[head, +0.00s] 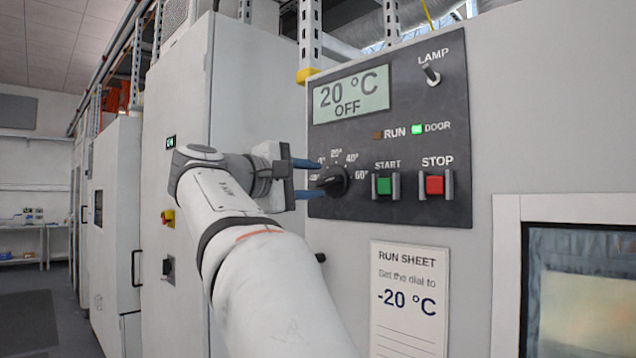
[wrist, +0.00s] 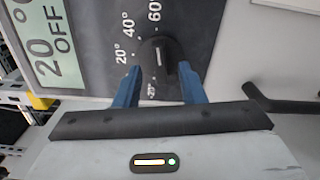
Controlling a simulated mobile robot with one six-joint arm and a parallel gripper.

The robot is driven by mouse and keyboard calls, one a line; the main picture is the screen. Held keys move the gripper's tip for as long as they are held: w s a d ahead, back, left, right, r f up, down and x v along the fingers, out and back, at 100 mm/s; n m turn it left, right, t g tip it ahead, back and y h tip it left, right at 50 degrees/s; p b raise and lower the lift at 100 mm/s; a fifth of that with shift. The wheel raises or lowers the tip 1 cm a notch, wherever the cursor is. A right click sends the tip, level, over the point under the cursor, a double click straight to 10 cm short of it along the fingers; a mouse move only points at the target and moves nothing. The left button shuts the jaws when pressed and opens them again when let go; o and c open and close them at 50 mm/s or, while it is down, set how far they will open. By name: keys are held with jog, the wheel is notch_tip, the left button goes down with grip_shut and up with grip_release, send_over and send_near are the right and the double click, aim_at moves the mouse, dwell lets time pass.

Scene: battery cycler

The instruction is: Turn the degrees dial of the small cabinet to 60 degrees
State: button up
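The black degrees dial (head: 338,182) sits on the dark control panel, with 20° above it, 40° at upper right and 60° at right. My gripper (head: 321,179) comes from the left, its blue fingers above and below the dial. In the wrist view the dial (wrist: 160,52) lies between the spread tips of my gripper (wrist: 160,67), with a visible gap on each side. The fingers are open. The dial carries a small white mark, but its exact pointing is hard to tell. The display (head: 350,96) reads 20 °C OFF. The lower-left dial labels are partly hidden.
The green START button (head: 384,186) and red STOP button (head: 435,185) are right of the dial. The LAMP switch (head: 431,74) is above. The DOOR light (head: 417,129) glows green. A run sheet (head: 408,298) below says to set -20 °C. A window (head: 580,290) is lower right.

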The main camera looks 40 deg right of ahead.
jog(key=shift+s+a, duration=0.2)
jog(key=shift+a, duration=2.1)
jog(key=w+a+f+n+t+y, duration=0.1)
jog(key=a+f+t+y, duration=0.2)
jog(key=f, duration=0.9)
jog(key=a+f+n+y, duration=0.15)
jog(key=f+y, duration=0.35)
jog(key=f, duration=0.7)
jog(key=s+a+f+m+y, duration=0.1)
jog(key=s+a+f+y, duration=0.2)
jog(key=f, duration=0.6)
jog(key=s+a+f+m+g+y+p, duration=0.1)
jog(key=s+a+f+m+y, duration=0.1)
jog(key=s+a+f, duration=0.4)
jog(key=s+a+f+m+y, duration=0.2)
jog(key=s+a+f+y, duration=0.2)
jog(key=a+f, duration=0.3)
notch_tip(320, 180, down, 5)
jog(key=shift+s+r+g+y, duration=0.15)
jog(key=shift+g+y, duration=0.15)
jog(key=shift+y, duration=0.2)
